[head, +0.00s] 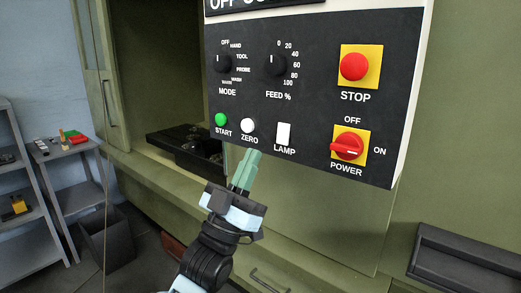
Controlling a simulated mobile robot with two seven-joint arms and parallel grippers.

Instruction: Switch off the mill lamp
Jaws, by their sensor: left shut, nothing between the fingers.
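The lamp switch (283,134) is a white rectangular rocker on the black control panel (320,100), above the label LAMP. Whether it is pressed at its top or bottom is too small to tell. My left gripper (251,154) is shut and empty, its green fingers pointing up. In the picture its fingertips are just below the white ZERO button (248,125) and to the lower left of the lamp switch. Whether the tips touch the panel I cannot tell. My right gripper is not in view.
The green START button (221,120), red STOP button (354,66) and red POWER knob (347,146) share the panel, with the MODE (223,63) and FEED (275,65) knobs above. A grey shelf cart (75,175) and dark bin (107,240) stand at left. A dark tray (465,265) is at lower right.

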